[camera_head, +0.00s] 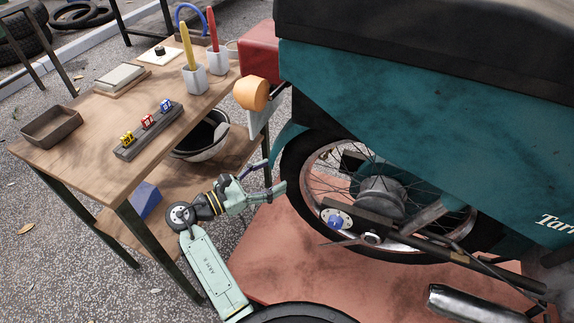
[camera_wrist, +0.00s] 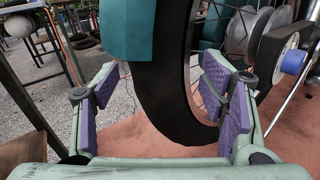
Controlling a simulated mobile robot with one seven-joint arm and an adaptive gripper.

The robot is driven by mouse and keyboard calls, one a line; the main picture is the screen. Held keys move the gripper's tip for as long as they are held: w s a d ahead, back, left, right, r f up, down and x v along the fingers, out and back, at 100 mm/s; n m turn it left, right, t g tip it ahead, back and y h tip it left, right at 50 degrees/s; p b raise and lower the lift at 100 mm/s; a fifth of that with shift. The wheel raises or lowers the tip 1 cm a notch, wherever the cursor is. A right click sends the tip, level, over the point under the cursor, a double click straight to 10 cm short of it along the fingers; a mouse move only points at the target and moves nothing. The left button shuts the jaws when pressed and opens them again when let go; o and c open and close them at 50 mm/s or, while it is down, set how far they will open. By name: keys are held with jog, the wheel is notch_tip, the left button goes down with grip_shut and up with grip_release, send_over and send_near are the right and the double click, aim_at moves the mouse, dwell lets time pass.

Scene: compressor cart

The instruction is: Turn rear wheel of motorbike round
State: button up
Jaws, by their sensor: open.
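The motorbike's rear wheel (camera_head: 292,166) has a black tyre, a metal rim, spokes and a grey hub, partly covered by the teal body (camera_head: 400,100). In the wrist view the black tyre (camera_wrist: 172,95) stands upright between the two open fingers of my gripper (camera_wrist: 165,95). The purple pad on the left is apart from the tyre; the right pads are close to the rim side, and I cannot tell if they touch. In the head view my gripper (camera_head: 268,180) is at the tyre's left edge.
A wooden table (camera_head: 90,150) stands at left with a tray (camera_head: 52,126), a block rack (camera_head: 148,132) and two white cups. A helmet-like bowl (camera_head: 203,140) sits below. An orange lamp (camera_head: 251,93) juts out above the wheel. A swing arm and silver exhaust (camera_head: 470,305) lie at right.

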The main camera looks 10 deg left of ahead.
aim_at(284, 170)
jog(key=x, duration=0.6)
jog(key=shift+a, duration=0.1)
jog(key=shift+c, duration=0.3)
jog(key=c, duration=1.3)
